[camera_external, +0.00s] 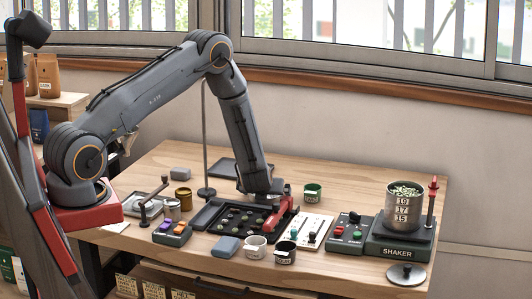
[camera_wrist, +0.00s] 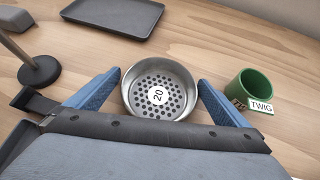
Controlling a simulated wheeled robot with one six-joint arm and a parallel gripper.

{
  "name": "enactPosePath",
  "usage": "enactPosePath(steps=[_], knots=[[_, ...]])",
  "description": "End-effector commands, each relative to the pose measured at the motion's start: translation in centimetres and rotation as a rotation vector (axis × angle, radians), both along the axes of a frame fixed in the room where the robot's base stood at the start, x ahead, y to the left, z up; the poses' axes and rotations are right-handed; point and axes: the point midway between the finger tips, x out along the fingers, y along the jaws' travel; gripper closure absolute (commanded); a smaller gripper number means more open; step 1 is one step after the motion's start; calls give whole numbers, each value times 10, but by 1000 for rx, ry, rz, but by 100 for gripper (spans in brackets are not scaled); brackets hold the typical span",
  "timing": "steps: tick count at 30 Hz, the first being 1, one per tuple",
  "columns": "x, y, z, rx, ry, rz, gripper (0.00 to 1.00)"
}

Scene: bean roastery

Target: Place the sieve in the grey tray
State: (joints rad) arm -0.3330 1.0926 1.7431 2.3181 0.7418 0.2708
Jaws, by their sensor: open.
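The sieve (camera_wrist: 157,110) is a round metal pan with a perforated floor and a white "20" label. In the wrist view it lies on the wooden table between the two blue fingers of my gripper (camera_wrist: 158,88), which are open on either side of it. I cannot tell whether either finger touches it. In the external view my gripper (camera_external: 260,190) is low over the table and the sieve is hidden. A flat dark grey tray (camera_wrist: 72,13) lies empty beyond the sieve, at the upper left; it also shows behind my arm in the external view (camera_external: 222,168).
A green cup marked TWIG (camera_wrist: 252,88) stands right of the gripper. A round-based stand (camera_wrist: 39,71) is at the left. A dark tray with a red handle (camera_external: 282,212) is in front. The shaker (camera_external: 397,240) at right carries sieves marked 19, 17, 15.

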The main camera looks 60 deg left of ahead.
Motion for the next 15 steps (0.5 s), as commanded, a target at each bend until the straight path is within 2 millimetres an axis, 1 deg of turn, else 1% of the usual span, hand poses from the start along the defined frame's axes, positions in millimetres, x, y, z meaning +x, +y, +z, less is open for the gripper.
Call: enactPosePath(steps=[6,7,12,15], knots=[[1,1,-1,0,0,0,0],[1,1,-1,0,0,0,2],[1,0,0,0,0,0,30],[1,1,0,1,-1,0,43]])
